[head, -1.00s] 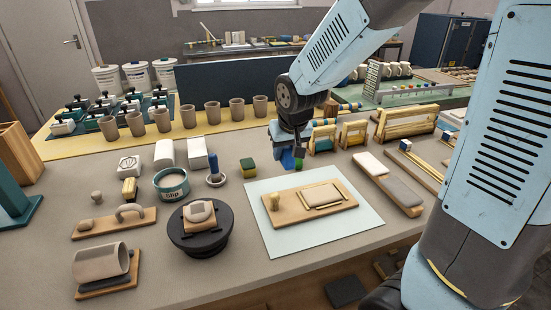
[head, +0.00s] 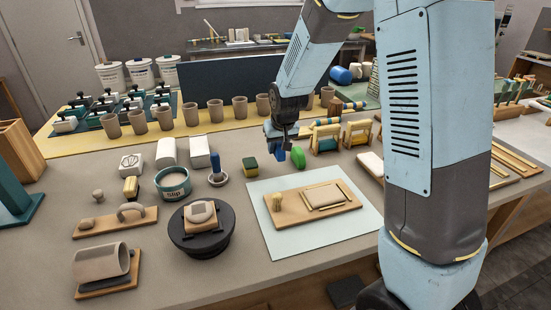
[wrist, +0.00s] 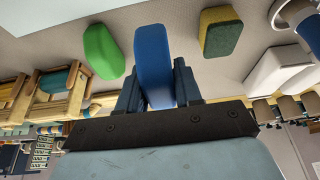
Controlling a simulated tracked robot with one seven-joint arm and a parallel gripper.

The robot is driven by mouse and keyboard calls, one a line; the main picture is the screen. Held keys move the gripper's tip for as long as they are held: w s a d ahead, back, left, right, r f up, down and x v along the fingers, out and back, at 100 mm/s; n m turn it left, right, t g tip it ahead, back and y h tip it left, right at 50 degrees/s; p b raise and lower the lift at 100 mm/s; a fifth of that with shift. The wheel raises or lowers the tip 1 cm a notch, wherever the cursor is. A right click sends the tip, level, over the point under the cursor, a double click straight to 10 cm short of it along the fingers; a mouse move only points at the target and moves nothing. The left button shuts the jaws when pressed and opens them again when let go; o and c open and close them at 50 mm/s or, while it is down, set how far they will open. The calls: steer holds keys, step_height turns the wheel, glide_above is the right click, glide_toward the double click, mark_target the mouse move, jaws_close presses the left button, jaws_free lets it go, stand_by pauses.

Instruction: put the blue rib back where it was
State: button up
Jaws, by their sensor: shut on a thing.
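My gripper (head: 281,140) is over the grey table, behind the pale blue mat. It is shut on the blue rib (wrist: 153,55), which stands out between the two fingers in the wrist view. In the head view the blue rib (head: 279,151) is small and partly covered by the gripper. I cannot tell whether it touches the table. A green rib (head: 298,156) is just right of it; in the wrist view the green rib (wrist: 102,51) is left of the blue one, with a narrow gap.
A yellow and green sponge (head: 250,168) is left of my gripper; it also shows in the wrist view (wrist: 219,34). Wooden stands with rollers (head: 325,136) are to the right. A row of clay cups (head: 240,107) is behind. The pale mat (head: 282,242) holds a board in front.

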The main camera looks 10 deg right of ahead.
mark_target(276, 150)
steer(key=shift+w+a+f, duration=0.1)
steer(key=shift+w+f, duration=0.65)
steer(key=shift+f, duration=0.2)
steer(key=shift+w+f, duration=0.7)
steer(key=shift+f, duration=1.75)
steer(key=o, duration=0.9)
steer(key=shift+o, duration=0.2)
